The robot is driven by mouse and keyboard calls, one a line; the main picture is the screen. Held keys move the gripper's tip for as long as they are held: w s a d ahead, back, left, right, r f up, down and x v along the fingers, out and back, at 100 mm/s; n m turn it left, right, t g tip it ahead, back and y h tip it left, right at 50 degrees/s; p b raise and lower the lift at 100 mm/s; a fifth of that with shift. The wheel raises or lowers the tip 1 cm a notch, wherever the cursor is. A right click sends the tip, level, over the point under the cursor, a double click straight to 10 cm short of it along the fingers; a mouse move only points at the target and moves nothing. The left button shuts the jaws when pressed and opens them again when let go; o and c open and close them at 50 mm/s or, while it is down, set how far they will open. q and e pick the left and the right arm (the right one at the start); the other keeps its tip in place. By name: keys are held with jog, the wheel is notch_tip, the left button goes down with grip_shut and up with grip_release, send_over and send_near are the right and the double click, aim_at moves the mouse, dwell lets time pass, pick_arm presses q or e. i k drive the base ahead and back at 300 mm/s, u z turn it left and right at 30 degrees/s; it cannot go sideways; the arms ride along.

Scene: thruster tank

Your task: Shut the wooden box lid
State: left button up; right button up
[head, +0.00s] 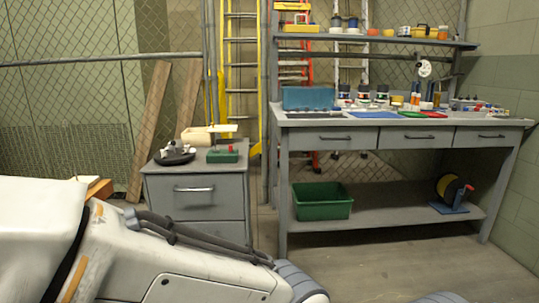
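A pale, wood-coloured box-like thing (196,135) stands at the back of the grey drawer cabinet (194,187), left of the middle in the head view. It is small in the picture, and I cannot tell how its lid stands. An orange-brown block (99,190) shows at the left, partly hidden behind a large white body. I cannot tell whether that is a wooden box. Neither of my grippers is in view.
A black dish (174,158) and a green tray (223,156) stand on the cabinet. A cluttered grey workbench (398,180) is at the right, with a green bin (322,201) on its lower shelf. A white body with hoses (150,250) fills the lower left.

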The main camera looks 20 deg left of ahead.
aim_at(213, 128)
jog(key=k, duration=0.3)
jog(key=z, duration=0.7)
jog(key=i, duration=1.35)
jog(key=u, duration=1.1)
jog(key=i, duration=0.85)
jog(key=u, duration=1.05)
